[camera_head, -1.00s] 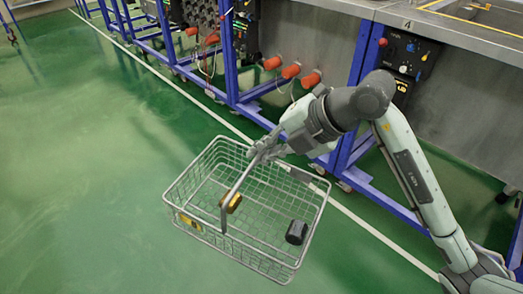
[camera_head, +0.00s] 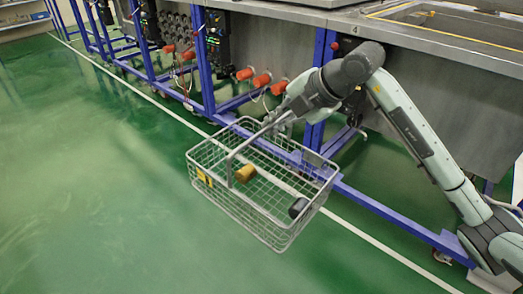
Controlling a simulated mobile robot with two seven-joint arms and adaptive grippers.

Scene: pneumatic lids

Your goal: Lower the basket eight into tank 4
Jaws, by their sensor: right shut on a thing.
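The wire basket (camera_head: 262,222) hangs from its handle in my right gripper (camera_head: 283,122). The gripper is shut on the handle, seen from above, with its fingertips small in the picture. The basket has a yellow tag on its left end and holds a brass-coloured part (camera_head: 246,174) and a dark part (camera_head: 298,207). It is over the green floor, in front of the tank line. Tank 4 (camera_head: 440,27), marked with a 4 on its rim, is at the upper right, with its top opening partly in view. My left gripper is not in view.
A blue frame (camera_head: 205,65) carries the tank line, with red-orange fittings (camera_head: 262,80) and a dark control panel (camera_head: 218,35) on its front. A low blue rail (camera_head: 385,212) runs behind the basket. The green floor (camera_head: 90,190) at the left is clear.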

